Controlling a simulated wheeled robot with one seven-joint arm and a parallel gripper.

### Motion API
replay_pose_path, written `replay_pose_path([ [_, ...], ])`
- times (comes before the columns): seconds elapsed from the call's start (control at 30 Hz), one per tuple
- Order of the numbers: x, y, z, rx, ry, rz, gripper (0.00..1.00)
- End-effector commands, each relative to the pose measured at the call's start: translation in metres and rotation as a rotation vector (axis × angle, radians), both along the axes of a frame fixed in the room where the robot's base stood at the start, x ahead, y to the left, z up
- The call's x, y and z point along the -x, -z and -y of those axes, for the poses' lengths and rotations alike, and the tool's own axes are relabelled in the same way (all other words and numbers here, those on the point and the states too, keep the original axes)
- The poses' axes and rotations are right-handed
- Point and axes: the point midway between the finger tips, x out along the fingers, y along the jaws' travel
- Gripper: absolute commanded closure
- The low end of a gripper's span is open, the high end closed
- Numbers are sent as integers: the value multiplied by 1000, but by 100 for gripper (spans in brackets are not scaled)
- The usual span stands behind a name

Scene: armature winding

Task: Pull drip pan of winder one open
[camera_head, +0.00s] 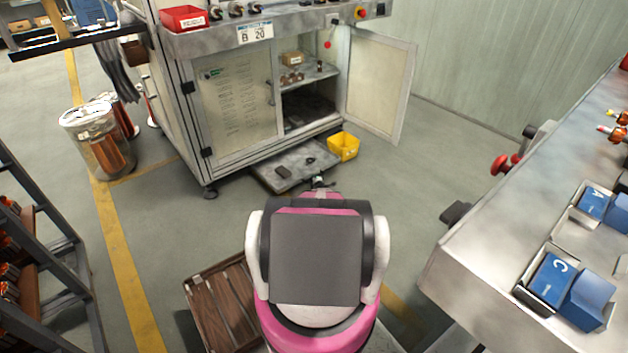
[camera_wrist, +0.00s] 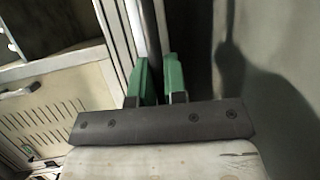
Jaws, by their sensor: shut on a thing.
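The drip pan (camera_head: 290,164) is a flat grey tray on the floor, sticking out from under the winder cabinet (camera_head: 235,105), with a couple of small dark items on it. My gripper (camera_head: 320,183) is low at the pan's front right edge, mostly hidden by my own arm in the head view. In the wrist view, its green fingertips (camera_wrist: 160,80) are shut on a dark bar (camera_wrist: 149,35), which I take to be the pan's handle. The handle's ends are hidden, and how far the pan reaches back under the cabinet is hidden too.
The cabinet's right door (camera_head: 380,85) stands open. A wooden pallet (camera_head: 225,305) lies at lower left, and a workbench (camera_head: 480,240) stands at right. A clear bin (camera_head: 98,140) is at left.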

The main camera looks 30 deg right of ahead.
Motion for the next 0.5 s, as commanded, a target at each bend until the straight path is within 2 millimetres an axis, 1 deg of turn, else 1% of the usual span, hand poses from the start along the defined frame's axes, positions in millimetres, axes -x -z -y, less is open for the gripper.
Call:
replay_pose_path([
  [0.4, 0, 0, 0, 0, 1, -1, 100],
  [0.43, 0, 0, 0, 0, 1, -1, 78],
  [0.47, 0, 0, 0, 0, 1, -1, 68],
  [0.5, 0, 0, 0, 0, 1, -1, 63],
])
